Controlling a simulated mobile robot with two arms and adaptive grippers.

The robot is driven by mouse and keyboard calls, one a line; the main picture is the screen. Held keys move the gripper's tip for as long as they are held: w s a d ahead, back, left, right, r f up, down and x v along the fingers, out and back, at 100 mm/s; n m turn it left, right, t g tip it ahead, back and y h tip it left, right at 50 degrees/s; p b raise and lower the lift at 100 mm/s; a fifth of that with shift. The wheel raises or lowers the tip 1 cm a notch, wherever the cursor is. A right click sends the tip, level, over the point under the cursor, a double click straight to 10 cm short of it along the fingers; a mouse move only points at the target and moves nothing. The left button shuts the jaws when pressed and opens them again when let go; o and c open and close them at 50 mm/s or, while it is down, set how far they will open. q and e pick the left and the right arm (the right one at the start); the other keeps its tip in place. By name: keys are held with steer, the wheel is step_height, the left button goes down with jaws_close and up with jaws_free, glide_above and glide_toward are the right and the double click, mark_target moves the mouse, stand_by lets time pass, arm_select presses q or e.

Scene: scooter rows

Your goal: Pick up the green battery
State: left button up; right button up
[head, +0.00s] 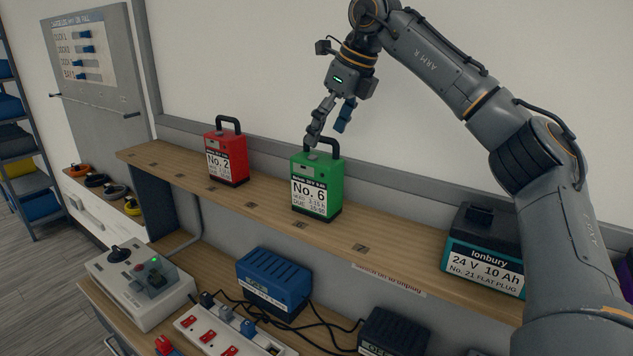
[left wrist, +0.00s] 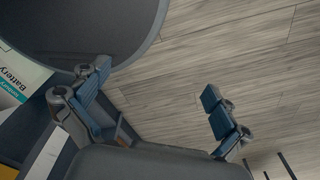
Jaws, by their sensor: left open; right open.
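The green battery (head: 317,187) stands upright on the wooden shelf (head: 262,206). It has a black carry handle on top and a white label reading "No. 6". My right gripper (head: 329,124) hangs just above it, fingers down and spread apart. One finger is close to the handle; I cannot tell whether they touch. Nothing is held in it. My left gripper (left wrist: 160,112) shows only in the left wrist view, open and empty, with the wooden-plank floor beyond it.
A red battery (head: 227,157) stands left of the green one, and a teal-and-black battery (head: 484,251) stands to the right. Below are a blue box (head: 273,281), a grey tester (head: 141,284), a power strip (head: 226,334) and cables. A wall is close behind the shelf.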

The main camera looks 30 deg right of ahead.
mark_target(318, 157)
steer(key=shift+w+d+f, duration=0.1)
steer(key=shift+w+f, duration=0.4)
steer(key=shift+f, duration=0.4)
steer(key=shift+w+f, duration=0.1)
steer(key=shift+f, duration=0.1)
steer(key=p+x, duration=0.2)
steer(key=x, duration=0.2)
steer(key=shift+p, duration=0.3)
steer(key=shift+w+f, duration=0.1)
steer(key=shift+f, duration=0.3)
steer(key=shift+a, duration=0.25)
steer(key=c, duration=1.7)
steer(key=shift+r, duration=0.3)
jaws_close()
arm_select(q)
steer(key=r, duration=0.2)
steer(key=w+r, duration=0.1)
steer(key=shift+d, duration=0.4)
arm_select(e)
steer(key=shift+f, duration=0.1)
arm_select(q)
steer(key=shift+f, duration=0.1)
